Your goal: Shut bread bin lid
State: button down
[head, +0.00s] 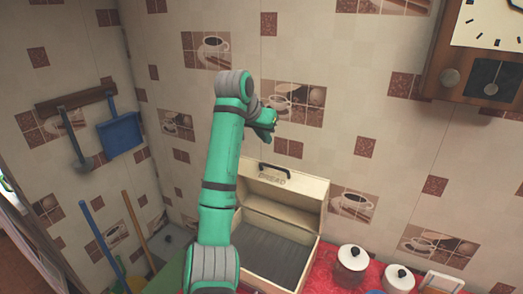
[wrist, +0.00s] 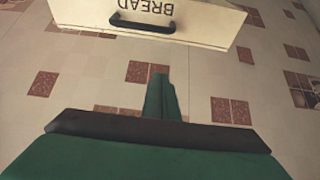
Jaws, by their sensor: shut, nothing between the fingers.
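The cream bread bin (head: 275,215) stands against the tiled wall with its lid (head: 298,188) raised, and its dark slatted inside shows. The lid has a dark handle (head: 274,170) near its top edge and the word BREAD. In the wrist view the lid (wrist: 205,20) appears upside down at the top, with its handle (wrist: 142,25). My gripper (head: 270,122) is above the lid in the head view, near the wall. Its green fingers (wrist: 161,85) are together and empty, with a visible gap to the lid in the wrist view.
Two white lidded pots (head: 351,262) (head: 398,279) stand on the red counter cloth (head: 322,268) right of the bin. A wall clock (head: 490,50) hangs at upper right. A blue dustpan (head: 121,135) hangs on the left wall. The wall above the pots is free.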

jog(key=x, duration=0.6)
jog(key=s+f+x, duration=0.1)
jog(key=x, duration=0.2)
jog(key=shift+a, duration=0.3)
jog(key=shift+s+a+f, duration=0.15)
jog(key=shift+s+f, duration=0.05)
jog(key=shift+s, duration=0.35)
jog(key=shift+s+a+f, duration=0.15)
jog(key=shift+s+a, duration=0.05)
jog(key=shift+s, duration=0.3)
jog(key=shift+f, duration=0.1)
